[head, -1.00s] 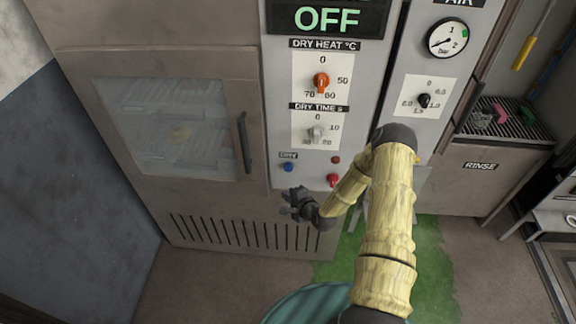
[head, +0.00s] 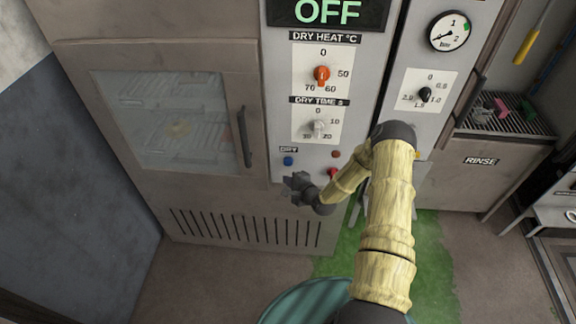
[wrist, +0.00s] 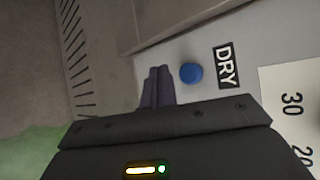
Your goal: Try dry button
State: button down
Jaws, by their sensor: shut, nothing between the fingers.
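The blue dry button (head: 288,161) sits on the grey control panel under the "DRY" label. In the wrist view the button (wrist: 190,73) shows just to the right of the fingertips, beside the "DRY" label (wrist: 227,67). My gripper (head: 292,183) is just below the button in the head view, its fingers together and empty. In the wrist view the shut fingers (wrist: 158,75) are near the button and look apart from it. The exact gap to the panel is hard to tell. The display (head: 328,12) reads "OFF".
An orange dry heat knob (head: 321,75) and a pale dry time knob (head: 318,128) are above on the panel. A red button (head: 332,172) is right of the blue one, near my arm. The cabinet door has a dark handle (head: 244,136) at left.

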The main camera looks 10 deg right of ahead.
aim_at(285, 165)
jog(key=shift+w+d+b, duration=0.25)
jog(key=shift+w+b, duration=0.1)
jog(key=shift+w, duration=0.35)
jog(key=shift+w+d+b, duration=0.2)
jog(key=shift+w+b, duration=0.1)
jog(key=shift+w, duration=0.4)
jog(key=shift+w+d+b, duration=0.25)
jog(key=shift+w+b, duration=0.1)
jog(key=shift+w, duration=0.35)
jog(key=shift+w, duration=0.1)
jog(key=shift+w+d+b, duration=0.15)
jog(key=shift+w+b, duration=0.1)
jog(key=shift+b, duration=0.2)
jog(key=shift+w+d+r+b, duration=0.1)
jog(key=shift+w+b, duration=0.2)
jog(key=shift+w, duration=0.1)
dwell(1.1)
jog(key=shift+s, duration=0.15)
jog(key=shift+s+a, duration=0.25)
jog(key=shift+s, duration=0.4)
